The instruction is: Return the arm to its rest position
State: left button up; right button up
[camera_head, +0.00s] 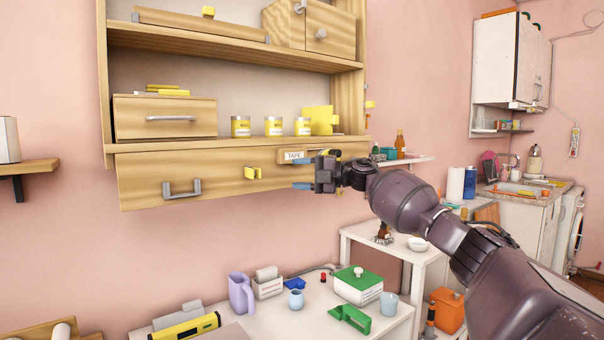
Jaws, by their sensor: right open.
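My right arm comes in from the lower right and reaches up and left toward the wooden wall shelf. My right gripper (304,173) is open and empty, with its two blue-tipped fingers pointing left. It is in front of the right end of the wide lower drawer (219,184), just beside the white TAPE label (294,156). I cannot tell whether the fingers touch the drawer front. My left gripper is not in view.
The drawer has a grey handle (182,189) and a yellow clip (252,173). Yellow jars (273,126) stand above. Below, a white table (260,321) holds a purple pitcher (241,293), a green-lidded box (358,285) and a green tape dispenser (350,318). Open air separates shelf and table.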

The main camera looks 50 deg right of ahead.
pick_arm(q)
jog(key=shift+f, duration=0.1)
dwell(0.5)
